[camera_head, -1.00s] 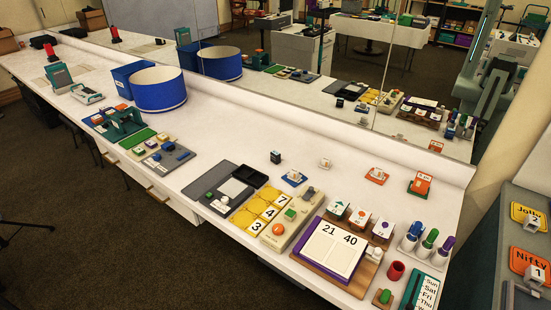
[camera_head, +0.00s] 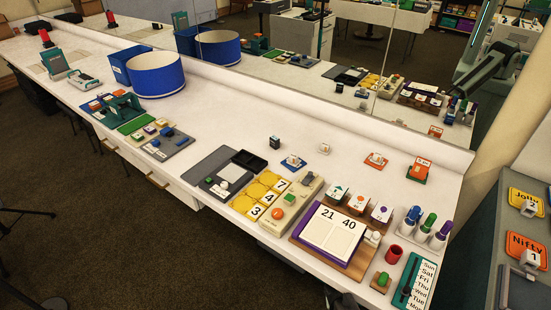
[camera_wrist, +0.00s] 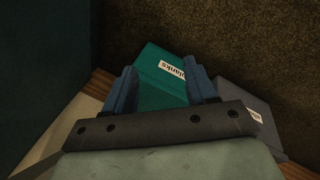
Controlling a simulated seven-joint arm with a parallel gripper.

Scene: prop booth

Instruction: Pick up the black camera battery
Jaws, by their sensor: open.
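A small black upright block (camera_head: 275,143), which looks like the camera battery, stands on the white counter (camera_head: 215,125) in the head view. It stands alone, behind the yellow number tiles and right of a black tray. My gripper (camera_wrist: 165,88) shows in the wrist view with its two blue-grey fingers wide apart. Nothing is held between them. Beyond the fingers lie a teal box (camera_wrist: 165,65) with a white label and a grey box (camera_wrist: 248,100). The battery is not seen in the wrist view, and my gripper is not clearly seen in the head view.
A calendar board (camera_head: 333,233), yellow tiles (camera_head: 268,197) and the black tray (camera_head: 249,161) crowd the counter's front. A blue-and-white piece (camera_head: 293,162) sits right of the block. A mirror (camera_head: 310,85) runs behind. The counter behind the block is fairly clear.

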